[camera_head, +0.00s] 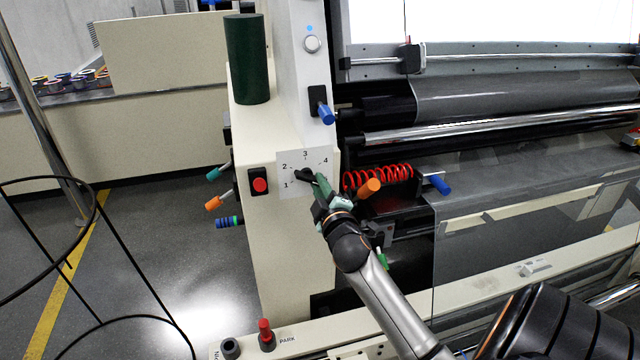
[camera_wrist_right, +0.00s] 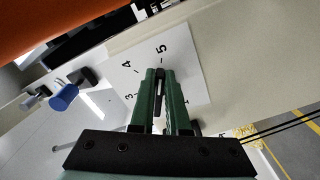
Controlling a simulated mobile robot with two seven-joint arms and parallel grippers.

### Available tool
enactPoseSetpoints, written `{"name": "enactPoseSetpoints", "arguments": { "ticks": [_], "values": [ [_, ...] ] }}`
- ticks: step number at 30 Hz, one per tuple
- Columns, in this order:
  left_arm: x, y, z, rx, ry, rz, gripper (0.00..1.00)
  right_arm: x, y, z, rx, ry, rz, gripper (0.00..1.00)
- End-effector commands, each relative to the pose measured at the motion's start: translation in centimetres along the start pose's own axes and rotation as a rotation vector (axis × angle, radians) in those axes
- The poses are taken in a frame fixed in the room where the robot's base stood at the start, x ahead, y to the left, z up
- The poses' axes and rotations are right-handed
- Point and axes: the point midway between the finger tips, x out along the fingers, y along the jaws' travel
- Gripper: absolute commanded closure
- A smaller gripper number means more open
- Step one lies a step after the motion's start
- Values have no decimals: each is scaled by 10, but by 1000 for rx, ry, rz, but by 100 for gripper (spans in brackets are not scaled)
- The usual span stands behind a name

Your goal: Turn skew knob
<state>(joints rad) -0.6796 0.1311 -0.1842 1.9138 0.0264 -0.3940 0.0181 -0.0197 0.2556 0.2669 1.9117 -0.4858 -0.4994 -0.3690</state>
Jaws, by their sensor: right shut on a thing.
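The skew knob (camera_head: 303,175) is a small black knob on a white dial plate (camera_head: 288,160) with printed numbers, on the front of the cream machine post. In the head view its black end shows just left of the fingertips; the rest is hidden. My right gripper (camera_head: 317,180) reaches in from the lower right with its green fingers shut on the knob. In the right wrist view the green fingers (camera_wrist_right: 160,82) lie over the dial plate (camera_wrist_right: 187,62) with a narrow dark piece between them. The knob's exact setting is hard to tell. My left gripper is not in view.
A red button (camera_head: 260,185) sits left of the dial. An orange-tipped handle (camera_head: 368,188), a red coil (camera_head: 378,178) and a blue handle (camera_head: 440,184) stand close on the right. Another blue handle (camera_head: 326,114) is above.

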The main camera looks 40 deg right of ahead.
Motion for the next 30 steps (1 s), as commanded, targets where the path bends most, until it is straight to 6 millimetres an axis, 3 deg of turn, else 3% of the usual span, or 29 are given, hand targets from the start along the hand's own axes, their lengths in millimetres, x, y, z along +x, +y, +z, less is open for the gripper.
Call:
{"name": "enactPoseSetpoints", "arguments": {
  "ticks": [17, 18, 25, 30],
  "values": [
    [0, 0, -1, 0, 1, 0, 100, 0, -1, 0, 33, 0, 0, 100],
    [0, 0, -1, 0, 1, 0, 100, 0, -1, 0, 33, 0, 0, 83],
    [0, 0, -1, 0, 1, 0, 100, 0, -1, 0, 31, 0, 0, 57],
    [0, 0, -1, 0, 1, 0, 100, 0, -1, 0, 30, 0, 0, 56]
  ]
}}
